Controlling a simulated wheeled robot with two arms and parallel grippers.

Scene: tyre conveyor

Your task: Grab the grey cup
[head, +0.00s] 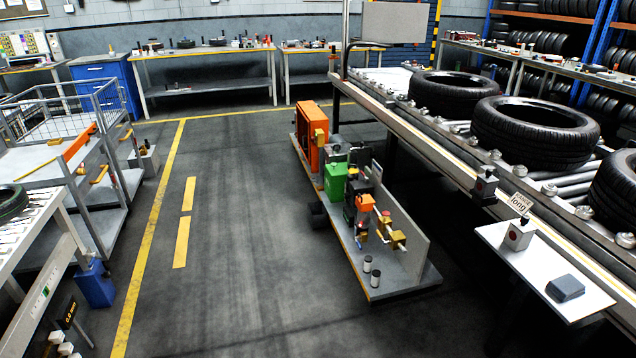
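Two small cup-like cylinders stand upright, close together, at the front edge of a low grey platform (405,287) in the middle of the head view. One is the rear cylinder (368,264), the other the front cylinder (375,279). Both have pale grey-white sides and dark tops. They are too small for me to tell which one is the grey cup. Neither of my grippers is in view, and nothing is seen touching the cylinders.
The platform also carries an orange crate (312,138), a green container (333,182) and small machine parts. A conveyor with tyres (535,132) runs along the right. A white side table (520,262) holds a dark grey block (565,288). Open floor (230,250) lies left of the platform.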

